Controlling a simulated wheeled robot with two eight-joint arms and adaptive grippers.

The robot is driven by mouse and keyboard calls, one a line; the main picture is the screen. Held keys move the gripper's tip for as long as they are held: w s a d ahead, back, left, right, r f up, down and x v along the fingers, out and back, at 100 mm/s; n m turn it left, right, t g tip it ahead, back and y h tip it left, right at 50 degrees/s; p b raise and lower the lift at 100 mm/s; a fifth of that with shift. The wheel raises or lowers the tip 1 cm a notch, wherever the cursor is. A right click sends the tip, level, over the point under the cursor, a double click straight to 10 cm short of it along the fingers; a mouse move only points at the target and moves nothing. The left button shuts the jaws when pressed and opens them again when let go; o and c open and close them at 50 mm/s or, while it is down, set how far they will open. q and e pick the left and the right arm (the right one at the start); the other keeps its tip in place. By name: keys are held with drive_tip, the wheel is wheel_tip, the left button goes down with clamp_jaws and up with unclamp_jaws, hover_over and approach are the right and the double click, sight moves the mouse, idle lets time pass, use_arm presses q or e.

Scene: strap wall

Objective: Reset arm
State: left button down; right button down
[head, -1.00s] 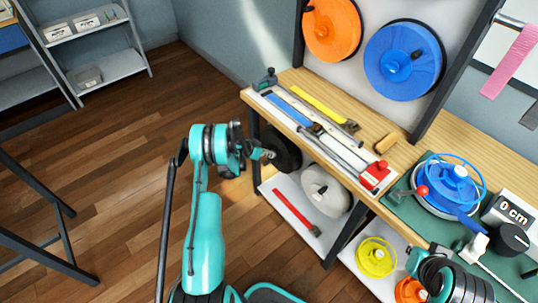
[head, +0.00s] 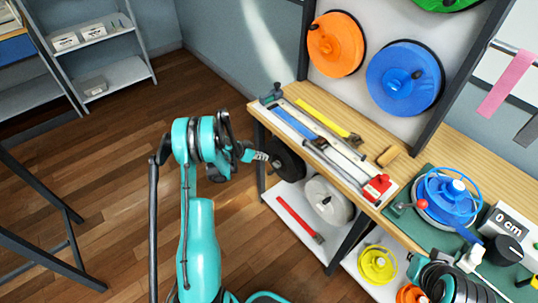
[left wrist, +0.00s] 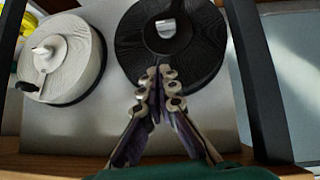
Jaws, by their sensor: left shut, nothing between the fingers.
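My left arm reaches up from the bottom in the head view. Its gripper (head: 262,156) is shut and empty, in front of the bench's lower shelf. In the left wrist view the shut fingertips (left wrist: 160,76) are close together and overlap the near part of a black reel (left wrist: 185,42) in the picture; whether they touch it cannot be told. A white reel (left wrist: 62,58) lies to the left of it. Part of my right arm (head: 440,282) shows at the bottom right of the head view, beside the bench; its fingers cannot be made out.
The wooden bench (head: 440,148) carries a yellow strap tool (head: 322,117), a red block (head: 378,187) and a blue reel on a green mat (head: 405,222). Orange (head: 336,44) and blue (head: 404,78) reels hang behind. Open floor (head: 100,170) lies left of my left arm.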

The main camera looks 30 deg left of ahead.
use_arm(q)
drive_tip(key=shift+s+r, duration=0.1)
drive_tip(key=shift+r, duration=0.1)
drive_tip(key=s+d+r+n+g+y, duration=0.1)
drive_tip(key=s+d+r, duration=0.2)
drive_tip(key=d+r, duration=0.55)
drive_tip(key=s+d+r+n+g+y, duration=0.1)
drive_tip(key=s+d+r, duration=0.3)
drive_tip(key=r, duration=0.9)
drive_tip(key=s+d+r, duration=0.2)
drive_tip(key=s+d, duration=0.1)
drive_tip(key=s, duration=0.4)
drive_tip(key=s+d+r+n+y, duration=0.1)
drive_tip(key=s+d+r, duration=0.1)
drive_tip(key=s, duration=0.6)
drive_tip(key=s+d+r+n+t+y, duration=0.1)
drive_tip(key=s+d+r, duration=0.1)
drive_tip(key=s+d, duration=0.2)
drive_tip(key=s, duration=0.3)
drive_tip(key=shift+s+d, duration=0.3)
drive_tip(key=shift+r, duration=0.1)
